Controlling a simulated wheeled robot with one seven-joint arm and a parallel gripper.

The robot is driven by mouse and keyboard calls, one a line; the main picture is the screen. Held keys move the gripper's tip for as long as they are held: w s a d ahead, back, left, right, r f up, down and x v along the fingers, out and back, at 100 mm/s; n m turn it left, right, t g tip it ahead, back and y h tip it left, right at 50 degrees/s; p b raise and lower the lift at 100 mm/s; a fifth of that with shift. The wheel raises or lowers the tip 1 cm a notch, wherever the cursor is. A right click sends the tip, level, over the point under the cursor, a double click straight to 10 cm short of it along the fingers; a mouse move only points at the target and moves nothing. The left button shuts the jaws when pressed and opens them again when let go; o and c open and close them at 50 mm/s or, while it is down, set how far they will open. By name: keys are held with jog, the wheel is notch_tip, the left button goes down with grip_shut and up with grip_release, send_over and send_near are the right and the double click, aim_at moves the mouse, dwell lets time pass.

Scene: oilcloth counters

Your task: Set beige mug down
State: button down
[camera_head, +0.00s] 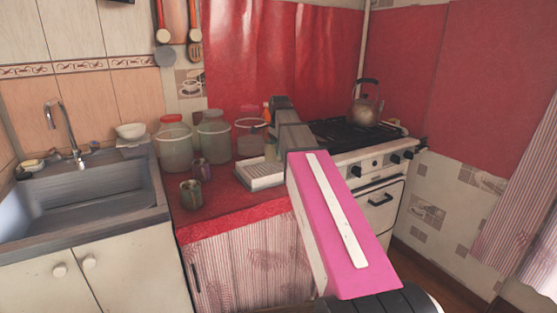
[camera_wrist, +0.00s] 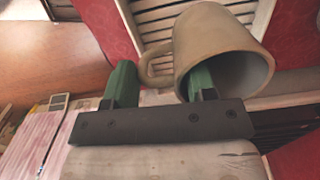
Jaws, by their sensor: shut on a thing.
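The beige mug (camera_wrist: 222,42) is in my gripper (camera_wrist: 162,82) in the wrist view. Its open mouth faces the camera, with the right green finger at the mouth and the handle (camera_wrist: 147,68) between the two fingers. My gripper is shut on the mug, though the exact contact is partly hidden. The mug appears over or near the white slatted rack (camera_wrist: 128,18); I cannot tell whether it touches it. In the head view my arm hides most of the gripper, and the mug cannot be made out there.
The white rack (camera_head: 250,183) lies on the red counter (camera_head: 219,205). Two small mugs (camera_head: 191,194) (camera_head: 202,169) stand left of it. Large jars (camera_head: 175,150) (camera_head: 213,142) stand behind. A stove (camera_head: 372,165) with a kettle (camera_head: 366,108) is at right, a sink (camera_head: 85,197) at left. The counter's front is clear.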

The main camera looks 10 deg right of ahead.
jog(key=shift+f, duration=2)
jog(key=shift+f, duration=0.1)
jog(key=shift+c, duration=2.2)
grip_release()
jog(key=r, duration=1.2)
jog(key=shift+w+d+r, duration=0.1)
jog(key=shift+d, duration=0.1)
